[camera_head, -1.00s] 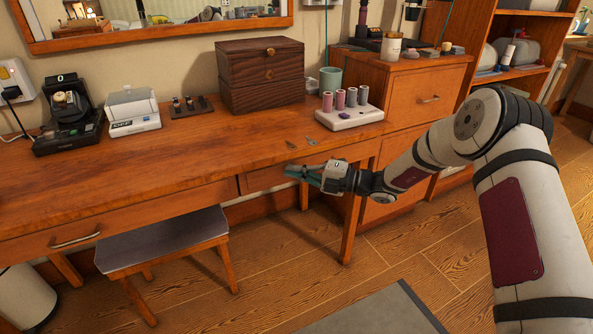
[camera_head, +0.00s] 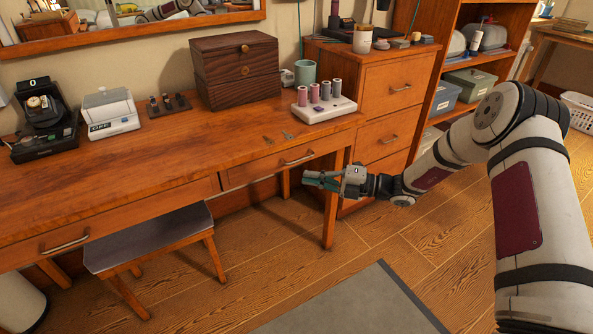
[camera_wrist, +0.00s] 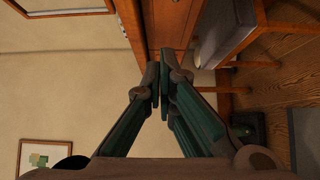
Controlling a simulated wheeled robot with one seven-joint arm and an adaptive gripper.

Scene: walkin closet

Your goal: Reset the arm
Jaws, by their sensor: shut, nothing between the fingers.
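My gripper (camera_head: 306,179) is shut and empty, with teal fingers pointing left in the head view. It is in front of the desk's right end, at about the height of the drawer with a metal handle (camera_head: 298,158), and looks apart from it. My arm reaches in from the right, bent at the elbow. In the wrist view the gripper's fingertips (camera_wrist: 160,75) meet in the middle of the picture, with nothing between them.
The wooden desk (camera_head: 180,150) carries a dark wooden box (camera_head: 235,70), a white tray with spools (camera_head: 322,107) and small devices at the left. A stool (camera_head: 150,240) stands under it. A grey mat (camera_head: 350,305) lies on open floor. Shelves (camera_head: 470,60) stand at the right.

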